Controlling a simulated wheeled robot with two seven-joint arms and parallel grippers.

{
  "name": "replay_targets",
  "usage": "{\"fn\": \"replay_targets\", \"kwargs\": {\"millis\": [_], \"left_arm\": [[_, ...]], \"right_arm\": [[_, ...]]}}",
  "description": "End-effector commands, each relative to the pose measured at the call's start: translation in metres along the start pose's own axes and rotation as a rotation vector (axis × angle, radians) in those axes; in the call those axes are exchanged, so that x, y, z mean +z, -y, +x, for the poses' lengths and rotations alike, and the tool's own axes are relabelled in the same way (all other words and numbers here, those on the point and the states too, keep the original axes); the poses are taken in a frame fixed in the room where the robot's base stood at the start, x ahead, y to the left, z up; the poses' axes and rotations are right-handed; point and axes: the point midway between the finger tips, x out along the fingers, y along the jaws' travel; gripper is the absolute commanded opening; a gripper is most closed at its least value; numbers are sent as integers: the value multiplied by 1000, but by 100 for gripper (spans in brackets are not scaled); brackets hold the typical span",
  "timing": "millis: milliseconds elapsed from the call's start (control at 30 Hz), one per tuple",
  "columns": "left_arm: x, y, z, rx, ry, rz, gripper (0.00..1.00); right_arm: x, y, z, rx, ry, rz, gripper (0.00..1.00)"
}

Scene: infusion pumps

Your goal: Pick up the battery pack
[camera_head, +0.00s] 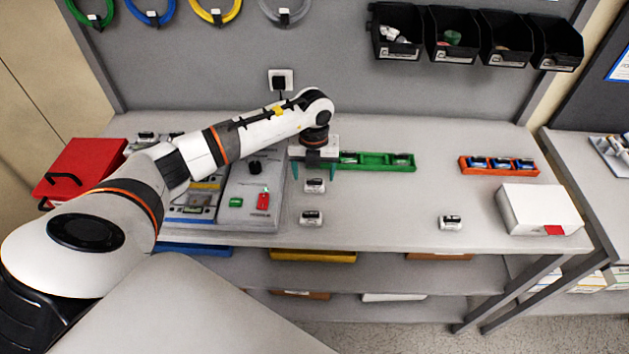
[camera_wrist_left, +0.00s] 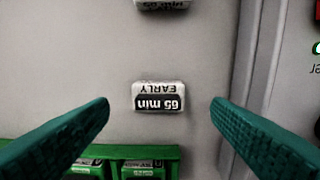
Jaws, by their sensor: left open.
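A battery pack (camera_wrist_left: 158,97), small and white with a dark label reading "65 min" and "EARLY", lies on the bench. In the head view this pack (camera_head: 314,186) is just in front of my left gripper (camera_head: 314,172). My left gripper points down and is open. In the left wrist view the teal fingers of my left gripper (camera_wrist_left: 160,108) stand apart, one on each side of the pack, touching nothing. A second pack (camera_head: 311,217) lies nearer the bench's front edge, cut off at the top of the left wrist view (camera_wrist_left: 162,4). A third pack (camera_head: 450,223) lies farther right. My right gripper is not in view.
An orange tray (camera_head: 499,173) holds blue-topped packs. A white box (camera_head: 540,209) stands right, a red case (camera_head: 82,168) left. A grey panel (camera_head: 237,212) borders the packs.

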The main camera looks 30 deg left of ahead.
Motion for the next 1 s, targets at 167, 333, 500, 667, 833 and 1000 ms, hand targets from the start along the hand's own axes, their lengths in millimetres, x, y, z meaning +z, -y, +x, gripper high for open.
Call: {"fn": "replay_targets", "kwargs": {"millis": [167, 333, 500, 667, 833, 1000], "left_arm": [[1, -2, 22, -1, 4, 0, 73], [0, -2, 29, 0, 0, 1, 73], [0, -2, 28, 1, 0, 1, 66], [0, -2, 28, 1, 0, 1, 40], [0, -2, 28, 1, 0, 1, 22], [0, -2, 27, 2, -1, 1, 22]], "right_arm": [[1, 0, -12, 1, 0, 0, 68], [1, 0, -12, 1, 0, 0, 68], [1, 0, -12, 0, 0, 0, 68], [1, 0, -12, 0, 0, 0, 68], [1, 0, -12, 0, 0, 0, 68], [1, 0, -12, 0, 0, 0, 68]]}}
